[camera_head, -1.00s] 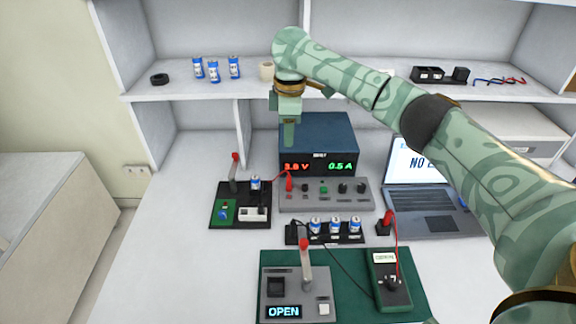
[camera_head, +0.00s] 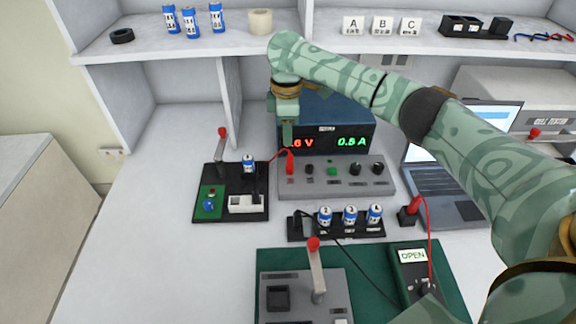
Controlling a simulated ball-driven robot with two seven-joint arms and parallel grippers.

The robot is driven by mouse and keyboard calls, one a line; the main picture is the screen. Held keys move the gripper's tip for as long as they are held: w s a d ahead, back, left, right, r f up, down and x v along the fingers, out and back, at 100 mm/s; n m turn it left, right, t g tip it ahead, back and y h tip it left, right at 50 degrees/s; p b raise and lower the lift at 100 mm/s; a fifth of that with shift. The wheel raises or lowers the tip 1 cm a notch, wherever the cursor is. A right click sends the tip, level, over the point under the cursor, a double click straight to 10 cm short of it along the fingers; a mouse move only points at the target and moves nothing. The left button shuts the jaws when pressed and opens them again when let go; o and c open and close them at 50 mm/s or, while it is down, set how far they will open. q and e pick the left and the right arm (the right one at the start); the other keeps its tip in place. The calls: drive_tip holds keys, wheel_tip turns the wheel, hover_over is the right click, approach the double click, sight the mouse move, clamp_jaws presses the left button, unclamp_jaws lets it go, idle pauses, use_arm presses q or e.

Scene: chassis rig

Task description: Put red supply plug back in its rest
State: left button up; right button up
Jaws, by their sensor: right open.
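A red plug (camera_head: 290,163) stands upright at the left end of the grey panel (camera_head: 352,185) in front of the blue power supply (camera_head: 348,118). A thin red lead runs from it to the left. I cannot tell for sure which is the supply plug. My right gripper (camera_head: 287,136) points down just above the left red plug, open and apart from it. It hides part of the supply's display. My left gripper is not in view.
A black rack (camera_head: 299,228) with several blue cells stands in front of the panel. A black fixture (camera_head: 210,178) with a red-knobbed lever is at the left. A grey tester (camera_head: 275,312) sits on a green mat (camera_head: 375,270). A laptop (camera_head: 440,182) stands at right. The left bench is clear.

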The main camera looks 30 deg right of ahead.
sight(290, 156)
wheel_tip(290, 156, down, 5)
drive_tip(key=shift+w+d+f+b, duration=0.1)
drive_tip(key=shift+w+f+b, duration=0.1)
drive_tip(key=shift+b, duration=0.75)
drive_tip(key=f+b, duration=0.2)
drive_tip(key=f, duration=0.1)
drive_tip(key=f+b, duration=0.1)
drive_tip(key=f, duration=0.1)
drive_tip(key=shift+s+d+b, duration=0.25)
drive_tip(key=shift+d+b, duration=0.05)
drive_tip(key=shift+d, duration=0.05)
drive_tip(key=shift+f, duration=0.35)
drive_tip(key=shift+r, duration=0.25)
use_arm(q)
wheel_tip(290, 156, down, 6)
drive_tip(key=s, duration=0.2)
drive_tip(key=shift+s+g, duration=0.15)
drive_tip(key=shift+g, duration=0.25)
use_arm(e)
clamp_jaws()
